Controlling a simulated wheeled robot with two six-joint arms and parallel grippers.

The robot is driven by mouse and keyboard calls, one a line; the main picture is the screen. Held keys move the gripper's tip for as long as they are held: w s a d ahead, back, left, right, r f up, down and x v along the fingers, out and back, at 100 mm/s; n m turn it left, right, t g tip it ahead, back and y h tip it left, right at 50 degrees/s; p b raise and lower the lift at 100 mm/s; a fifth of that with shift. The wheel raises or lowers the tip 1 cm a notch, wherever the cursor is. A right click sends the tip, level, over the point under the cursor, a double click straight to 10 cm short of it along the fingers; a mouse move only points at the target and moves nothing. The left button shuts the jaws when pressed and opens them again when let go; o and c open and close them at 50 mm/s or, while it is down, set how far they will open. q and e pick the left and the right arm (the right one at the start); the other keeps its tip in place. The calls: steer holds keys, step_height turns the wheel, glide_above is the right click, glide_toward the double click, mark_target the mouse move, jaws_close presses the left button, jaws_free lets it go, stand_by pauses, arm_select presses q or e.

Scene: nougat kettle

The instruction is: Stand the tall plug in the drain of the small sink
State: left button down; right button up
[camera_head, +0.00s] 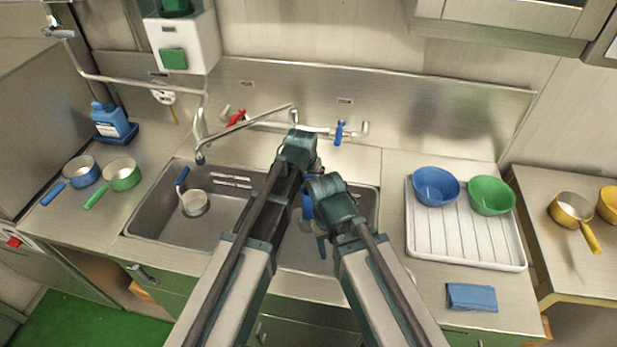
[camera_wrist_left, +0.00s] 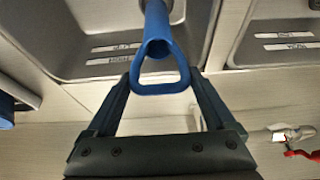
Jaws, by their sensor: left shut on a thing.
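The tall plug is a blue tube (camera_wrist_left: 158,22) with a looped handle (camera_wrist_left: 160,88). My left gripper (camera_wrist_left: 160,78) is shut on the handle, with one finger at each side of the loop. In the head view part of the blue plug (camera_head: 307,208) shows between my two arms, over the small right-hand basin (camera_head: 367,200). Its lower end and the drain are hidden from view. My right gripper (camera_head: 321,246) hangs over the front of the small basin, mostly hidden by its own wrist, and its jaws cannot be made out.
A tap spout (camera_head: 240,130) reaches over the sink's back. To the right, a white rack (camera_head: 450,245) carries a blue bowl (camera_head: 436,186) and a green bowl (camera_head: 491,195). A blue cloth (camera_head: 471,297) lies in front.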

arm_select(q)
steer(key=shift+f+b, duration=1.55)
steer(key=shift+f, duration=0.25)
steer(key=shift+f+b, duration=0.6)
jaws_free()
steer(key=shift+r, duration=0.15)
steer(key=p+v, duration=1.3)
steer(key=shift+r, duration=0.35)
steer(key=shift+a, duration=0.1)
